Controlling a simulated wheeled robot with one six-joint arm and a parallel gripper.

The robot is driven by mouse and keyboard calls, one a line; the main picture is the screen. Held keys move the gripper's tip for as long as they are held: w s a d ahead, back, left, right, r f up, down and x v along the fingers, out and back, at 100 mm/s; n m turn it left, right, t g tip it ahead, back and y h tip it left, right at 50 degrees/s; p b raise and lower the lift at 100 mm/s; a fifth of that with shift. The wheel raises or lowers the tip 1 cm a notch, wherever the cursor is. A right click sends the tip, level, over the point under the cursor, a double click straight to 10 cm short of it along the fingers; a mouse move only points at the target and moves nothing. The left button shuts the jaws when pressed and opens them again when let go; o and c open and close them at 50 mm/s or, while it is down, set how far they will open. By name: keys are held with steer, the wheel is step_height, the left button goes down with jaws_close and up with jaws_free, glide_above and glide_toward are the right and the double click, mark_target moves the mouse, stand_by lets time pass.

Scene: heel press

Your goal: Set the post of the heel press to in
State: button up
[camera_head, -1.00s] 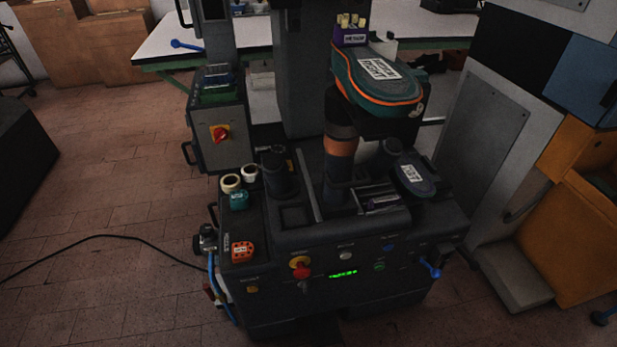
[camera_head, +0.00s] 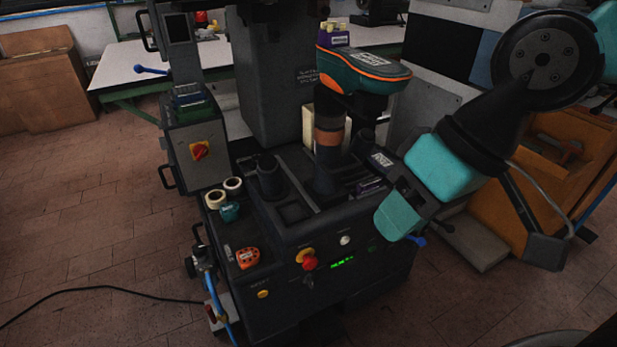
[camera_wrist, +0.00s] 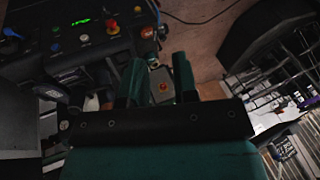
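The heel press (camera_head: 290,235) is a dark machine in the middle of the head view. Its post (camera_head: 328,140) is a dark upright column with a brown band, carrying a green and orange shoe-like piece (camera_head: 362,68) on top. A shorter dark cylinder (camera_head: 268,178) stands left of it. Whether the post is in or out I cannot tell. My gripper (camera_head: 397,215) is in front of the press's right side, apart from the post. In the wrist view its two teal fingers (camera_wrist: 159,75) stand apart with nothing between them; the post cannot be made out there.
The front panel has a red knob (camera_head: 309,263) and a green display (camera_head: 343,261). Tape rolls (camera_head: 216,199) and an orange device (camera_head: 247,258) lie on the left ledge. A switch box (camera_head: 200,150) stands left; an orange cabinet (camera_head: 520,200) right. A cable (camera_head: 95,291) crosses the floor.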

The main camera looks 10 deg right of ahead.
steer(key=w+f+m+t+y+b, duration=0.25)
steer(key=w+f+m+b, duration=0.25)
steer(key=w+f+b, duration=0.3)
steer(key=m+t+h+b, duration=0.3)
steer(key=m+t+b, duration=0.3)
steer(key=m+t, duration=0.7)
glide_toward(345, 171)
steer(key=shift+m+g+y, duration=0.25)
steer(key=shift+m+g, duration=0.55)
steer(key=shift+g, duration=0.15)
steer(key=p+x, duration=0.1)
steer(key=x, duration=0.3)
steer(key=r+x, duration=0.1)
steer(key=x, duration=0.3)
steer(key=p+x, duration=0.1)
steer(key=x, duration=0.3)
steer(key=shift+w+d+r+p, duration=0.2)
steer(key=shift+w+p, duration=0.1)
steer(key=shift+w, duration=0.25)
